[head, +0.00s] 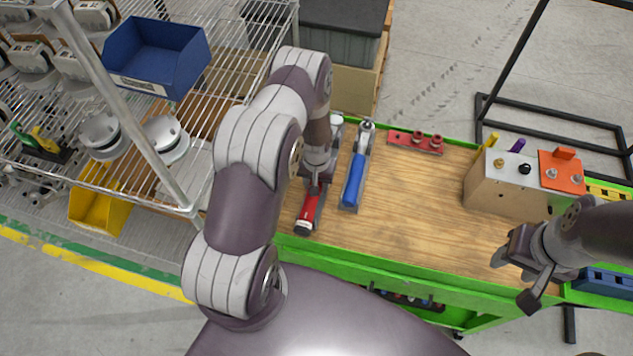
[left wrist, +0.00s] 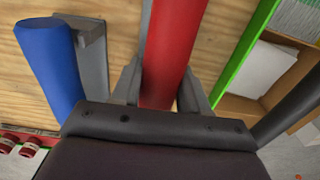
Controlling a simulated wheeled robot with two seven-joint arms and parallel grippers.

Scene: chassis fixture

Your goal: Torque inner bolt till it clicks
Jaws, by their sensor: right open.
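A red-handled tool (head: 308,212) lies on the left part of the wooden bench top. My left gripper (head: 317,183) is down at it. In the left wrist view the red handle (left wrist: 172,45) runs between my two fingers (left wrist: 160,88), close to both; whether they press on it I cannot tell. A blue-handled tool (head: 353,180) lies just to the right, also in the left wrist view (left wrist: 50,60). A box fixture (head: 485,183) with small knobs or bolts on top stands at the bench's right. My right gripper (head: 520,275) is open and empty at the right front.
A red bar with round fittings (head: 415,141) lies at the bench's back edge. An orange plate (head: 560,172) sits on the box. The green bench rim (head: 390,277) runs along the front. A wire shelf with a blue bin (head: 155,60) stands left. The bench middle is clear.

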